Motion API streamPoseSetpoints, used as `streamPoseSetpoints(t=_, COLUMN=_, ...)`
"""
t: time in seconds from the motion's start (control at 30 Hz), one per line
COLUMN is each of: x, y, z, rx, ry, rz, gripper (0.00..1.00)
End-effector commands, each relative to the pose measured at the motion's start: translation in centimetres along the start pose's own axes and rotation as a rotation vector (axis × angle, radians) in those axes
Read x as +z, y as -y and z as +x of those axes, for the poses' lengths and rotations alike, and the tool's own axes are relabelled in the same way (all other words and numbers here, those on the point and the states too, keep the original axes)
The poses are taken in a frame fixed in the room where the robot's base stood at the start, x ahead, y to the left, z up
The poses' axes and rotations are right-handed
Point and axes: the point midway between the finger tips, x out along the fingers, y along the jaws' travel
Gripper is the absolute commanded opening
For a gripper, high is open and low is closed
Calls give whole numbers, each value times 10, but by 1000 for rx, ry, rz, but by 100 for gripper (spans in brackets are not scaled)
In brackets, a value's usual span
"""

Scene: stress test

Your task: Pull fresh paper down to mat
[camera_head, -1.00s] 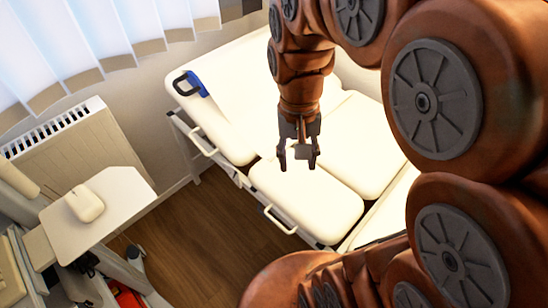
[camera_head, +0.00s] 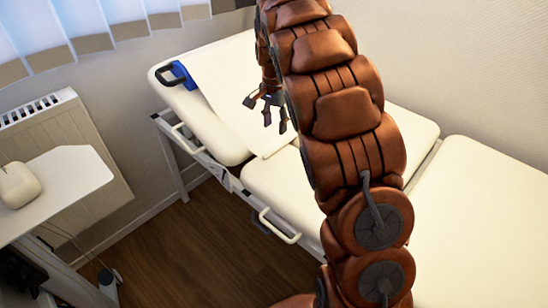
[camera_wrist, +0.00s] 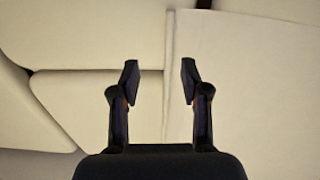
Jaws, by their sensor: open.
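A cream treatment couch with padded sections (camera_head: 400,125) stands along the wall. A pale sheet of paper (camera_head: 236,112) lies over its raised head end, and its lower edge rests near the joint with the middle section. The paper (camera_wrist: 245,90) fills the right of the wrist view, with a straight left edge. My gripper (camera_head: 268,112) is over the paper near its lower end. In the wrist view my gripper (camera_wrist: 160,82) is open and empty, its fingers on either side of the paper's left edge. I cannot tell whether they touch it. I cannot pick out a separate mat.
A blue part with a dark handle (camera_head: 180,76) is at the couch's head corner. Metal side handles (camera_head: 280,226) stick out from its near side. A white side table (camera_head: 65,190) with a rounded device (camera_head: 18,185) stands left. Wooden floor (camera_head: 200,250) is clear between.

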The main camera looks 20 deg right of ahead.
Motion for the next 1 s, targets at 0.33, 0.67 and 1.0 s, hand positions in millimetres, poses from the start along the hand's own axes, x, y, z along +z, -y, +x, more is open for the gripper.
streamPoseSetpoints(t=0.33, x=-14, y=17, z=32, rx=-12, ry=4, rz=52, gripper=46)
streamPoseSetpoints(t=0.67, x=-13, y=16, z=70, rx=-9, ry=5, rz=49, gripper=46)
streamPoseSetpoints(t=1.0, x=-13, y=18, z=105, rx=-12, ry=3, rz=49, gripper=46)
